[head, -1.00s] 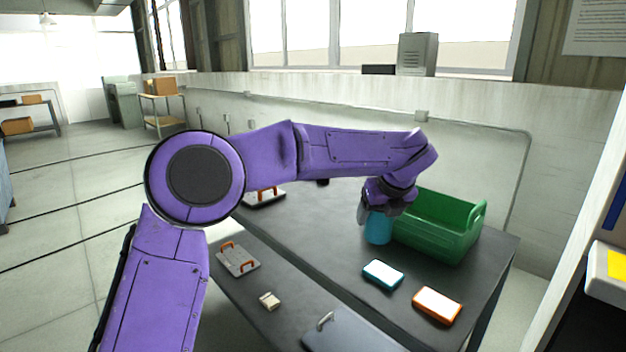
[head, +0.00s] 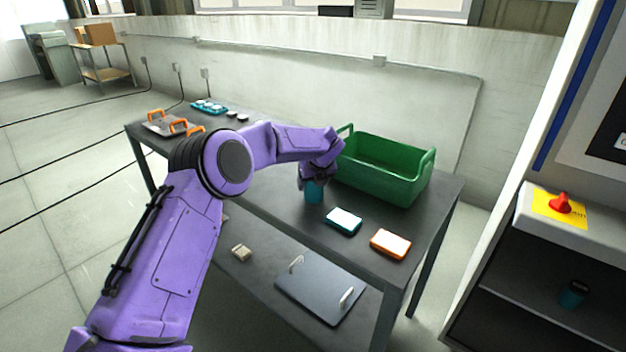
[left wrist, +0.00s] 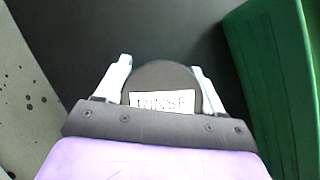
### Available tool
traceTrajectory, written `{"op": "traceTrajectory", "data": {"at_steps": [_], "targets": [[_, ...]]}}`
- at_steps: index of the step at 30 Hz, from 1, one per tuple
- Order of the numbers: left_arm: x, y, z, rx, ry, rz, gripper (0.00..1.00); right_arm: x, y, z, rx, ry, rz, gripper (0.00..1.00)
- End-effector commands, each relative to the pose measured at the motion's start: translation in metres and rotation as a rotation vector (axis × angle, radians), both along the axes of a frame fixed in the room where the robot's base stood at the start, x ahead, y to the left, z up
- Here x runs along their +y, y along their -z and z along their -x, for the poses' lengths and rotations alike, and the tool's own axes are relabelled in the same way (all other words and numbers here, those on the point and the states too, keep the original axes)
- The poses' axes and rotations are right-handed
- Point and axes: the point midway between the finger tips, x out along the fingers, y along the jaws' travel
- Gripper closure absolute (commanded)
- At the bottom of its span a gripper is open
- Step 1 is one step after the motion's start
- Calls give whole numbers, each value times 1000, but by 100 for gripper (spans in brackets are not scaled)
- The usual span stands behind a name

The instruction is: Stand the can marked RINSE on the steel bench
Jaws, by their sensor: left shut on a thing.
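The teal can (head: 314,192) is upright in my left gripper (head: 317,177), at the left of the green crate on the dark bench (head: 262,190). In the left wrist view the can's dark round top (left wrist: 160,78) carries a white label reading RINSE. The fingers of my left gripper (left wrist: 161,70) lie on either side of it and are shut on it. I cannot tell whether the can's base touches the bench top. My right gripper is not in view.
The green crate (head: 415,189) stands close to the can. A teal-edged block (head: 343,221) and an orange-edged block (head: 390,243) lie in front. A lower shelf holds a grey panel (head: 320,288). Another dark teal can (head: 574,294) stands in the cabinet at right.

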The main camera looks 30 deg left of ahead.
Motion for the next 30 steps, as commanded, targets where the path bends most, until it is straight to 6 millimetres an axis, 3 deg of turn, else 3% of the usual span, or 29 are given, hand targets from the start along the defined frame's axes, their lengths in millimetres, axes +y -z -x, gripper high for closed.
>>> {"op": "traceTrajectory", "data": {"at_steps": [8, 9, 11, 22, 30], "targets": [[0, 3, 0, -2, 0, 0, 72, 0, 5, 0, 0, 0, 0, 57], [0, 2, 0, 0, 0, 0, 23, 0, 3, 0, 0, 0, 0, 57], [0, 2, 0, 0, 0, 0, 6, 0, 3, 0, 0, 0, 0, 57], [-2, -6, 1, -2, 0, 1, 6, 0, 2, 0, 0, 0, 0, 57], [-28, -61, 21, -4, 2, 1, 6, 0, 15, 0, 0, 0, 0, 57]]}}
